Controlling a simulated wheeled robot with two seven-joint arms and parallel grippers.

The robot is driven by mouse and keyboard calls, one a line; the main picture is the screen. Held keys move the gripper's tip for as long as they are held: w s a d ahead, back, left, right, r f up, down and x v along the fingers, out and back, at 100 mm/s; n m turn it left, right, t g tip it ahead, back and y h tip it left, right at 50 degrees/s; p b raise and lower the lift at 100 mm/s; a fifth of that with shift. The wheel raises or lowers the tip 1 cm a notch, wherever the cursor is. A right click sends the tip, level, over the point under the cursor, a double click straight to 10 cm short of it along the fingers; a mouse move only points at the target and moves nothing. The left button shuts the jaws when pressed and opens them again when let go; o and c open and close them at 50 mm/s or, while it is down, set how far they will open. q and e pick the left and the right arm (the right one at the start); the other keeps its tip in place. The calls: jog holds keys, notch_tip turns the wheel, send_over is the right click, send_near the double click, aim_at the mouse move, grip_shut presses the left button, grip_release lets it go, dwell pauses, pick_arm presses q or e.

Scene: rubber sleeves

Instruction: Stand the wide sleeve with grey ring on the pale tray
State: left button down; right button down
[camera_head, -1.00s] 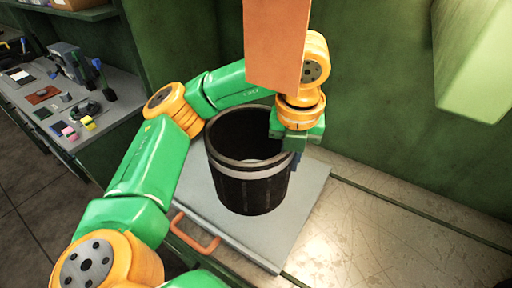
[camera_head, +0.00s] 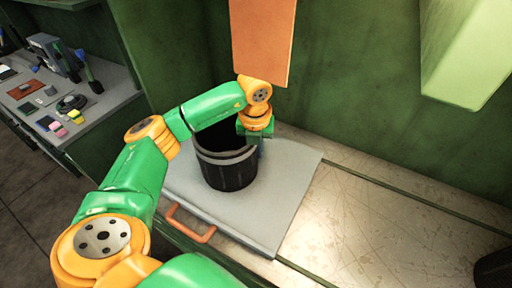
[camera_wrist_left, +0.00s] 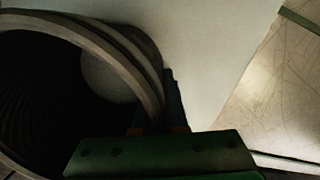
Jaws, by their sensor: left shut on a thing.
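The wide black sleeve with a grey ring (camera_head: 228,172) is upright over the left part of the pale tray (camera_head: 278,215). Its dark open top faces up. My left gripper (camera_head: 259,145) is shut on the sleeve's wall at its right side. In the left wrist view the sleeve's rim and ribbed inside (camera_wrist_left: 40,100) fill the left, and a pale patch shows within its opening. The sleeve's base looks on or very close to the tray; I cannot tell if it touches. My right gripper is out of view.
An orange handle (camera_head: 190,223) is at the tray's front edge. The scratched bench top (camera_head: 370,225) is clear to the right, with a dark object (camera_head: 494,269) at the lower right corner. An orange panel (camera_head: 263,40) hangs above; a green wall is behind.

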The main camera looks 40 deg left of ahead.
pick_arm(q)
jog(key=shift+f, duration=0.15)
jog(key=c, duration=1)
grip_release()
jog(key=shift+d, duration=0.1)
jog(key=shift+o, duration=0.2)
jog(key=shift+s, duration=0.1)
jog(key=r, duration=0.3)
jog(key=r+b, duration=0.1)
jog(key=r, duration=0.2)
jog(key=shift+s+d+r, duration=0.15)
jog(key=shift+s+r, duration=0.05)
jog(key=shift+r, duration=0.05)
jog(key=r, duration=0.2)
jog(key=r+p, duration=0.1)
jog(key=r, duration=0.3)
jog(key=shift+s+d+p, duration=0.2)
jog(key=shift+s+p, duration=0.15)
jog(key=shift+s, duration=0.05)
jog(key=shift+f, duration=0.15)
